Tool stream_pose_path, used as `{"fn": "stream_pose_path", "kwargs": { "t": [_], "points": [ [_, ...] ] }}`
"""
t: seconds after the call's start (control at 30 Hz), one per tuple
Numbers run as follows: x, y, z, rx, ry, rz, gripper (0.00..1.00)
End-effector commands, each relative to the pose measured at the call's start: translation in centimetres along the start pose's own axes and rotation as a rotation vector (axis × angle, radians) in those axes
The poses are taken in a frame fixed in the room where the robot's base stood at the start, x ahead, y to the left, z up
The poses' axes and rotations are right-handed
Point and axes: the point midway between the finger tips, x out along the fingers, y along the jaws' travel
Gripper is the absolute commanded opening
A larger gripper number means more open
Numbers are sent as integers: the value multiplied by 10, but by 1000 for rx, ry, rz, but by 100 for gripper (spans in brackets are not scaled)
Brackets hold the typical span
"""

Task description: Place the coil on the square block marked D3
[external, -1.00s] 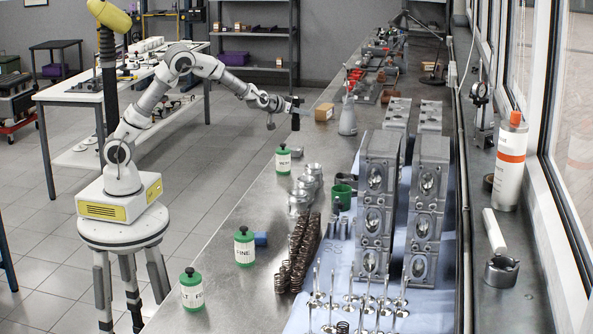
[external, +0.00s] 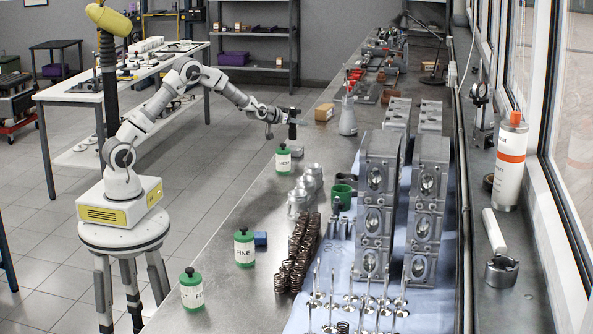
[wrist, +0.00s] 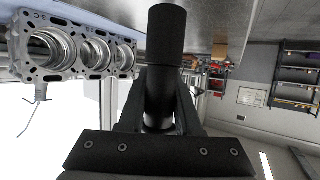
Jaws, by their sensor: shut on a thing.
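My gripper (external: 291,113) is in the air by the left edge of the long bench, above and behind a green-lidded jar (external: 283,158). In the wrist view my gripper (wrist: 159,115) is shut on a black cylinder that looks like the coil (wrist: 166,35). Its far end sticks out past the fingertips, and the fingers partly hide its near end. In the external view the coil is only a small dark shape at the gripper. A small blue block (external: 261,239) lies on the bench, but I see no marking on it. I cannot read a D3 mark anywhere.
Tall grey engine castings (external: 379,205) stand on a blue cloth (external: 424,307). Springs (external: 298,255), valves and metal cups (external: 299,203) lie nearby. Two more green-lidded jars (external: 245,250) (external: 192,293) line the left edge. A cardboard box (external: 324,112) and a flask (external: 348,119) stand beyond my gripper.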

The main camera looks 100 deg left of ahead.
Motion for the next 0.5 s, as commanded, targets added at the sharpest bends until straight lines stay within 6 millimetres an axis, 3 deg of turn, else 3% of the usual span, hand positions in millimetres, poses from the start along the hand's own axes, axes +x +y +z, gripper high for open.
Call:
{"fn": "stream_pose_path", "kwargs": {
  "t": [0.2,0.5],
  "points": [
    [12,0,30,-1,-2,0,0],
    [12,0,32,0,-1,0,0]
  ]
}}
